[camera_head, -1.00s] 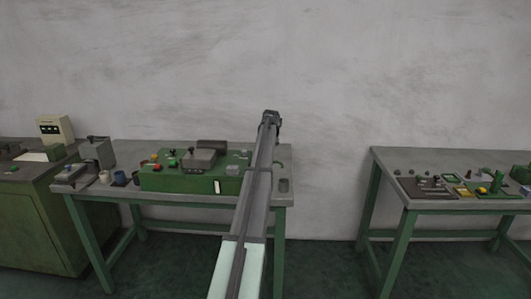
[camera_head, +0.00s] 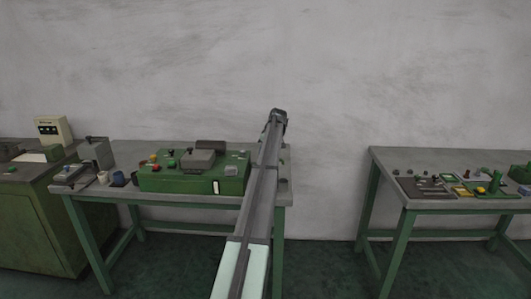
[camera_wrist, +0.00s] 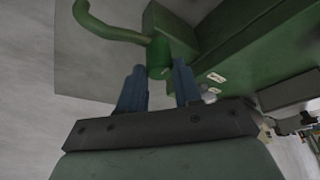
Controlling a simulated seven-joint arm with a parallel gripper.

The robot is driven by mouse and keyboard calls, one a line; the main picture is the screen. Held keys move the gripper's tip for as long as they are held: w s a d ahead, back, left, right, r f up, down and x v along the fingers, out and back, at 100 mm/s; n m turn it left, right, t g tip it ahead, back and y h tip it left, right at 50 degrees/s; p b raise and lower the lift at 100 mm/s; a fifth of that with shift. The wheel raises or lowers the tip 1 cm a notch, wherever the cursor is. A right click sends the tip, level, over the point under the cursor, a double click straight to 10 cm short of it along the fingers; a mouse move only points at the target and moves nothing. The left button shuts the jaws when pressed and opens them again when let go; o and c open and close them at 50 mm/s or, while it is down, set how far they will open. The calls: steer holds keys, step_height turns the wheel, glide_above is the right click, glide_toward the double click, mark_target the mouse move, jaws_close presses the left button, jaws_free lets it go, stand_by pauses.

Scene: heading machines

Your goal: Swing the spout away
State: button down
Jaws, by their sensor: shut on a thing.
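In the wrist view the green spout (camera_wrist: 112,30) is a bent tube at the upper left. It runs to a short green upright piece (camera_wrist: 160,58) beside the green machine body (camera_wrist: 230,45). My gripper (camera_wrist: 158,72) has its two blue fingers on either side of this upright piece and is shut on it. The contact faces are partly hidden. In the head view the green machine (camera_head: 190,181) stands on the grey-topped table (camera_head: 205,198). My arm crosses the table's right end and hides the spout and the fingers there.
Cups (camera_head: 103,177) and small boxes stand at the table's left end. A green cabinet (camera_head: 30,225) with a beige box (camera_head: 53,129) is farther left. A second table (camera_head: 440,204) with small parts stands at the right, with open floor between the tables. A plain wall is behind.

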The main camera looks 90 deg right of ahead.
steer(key=c, duration=0.8)
jaws_free()
steer(key=v, duration=1.4)
steer(key=shift+f, duration=0.1)
steer(key=shift+w+a, duration=0.1)
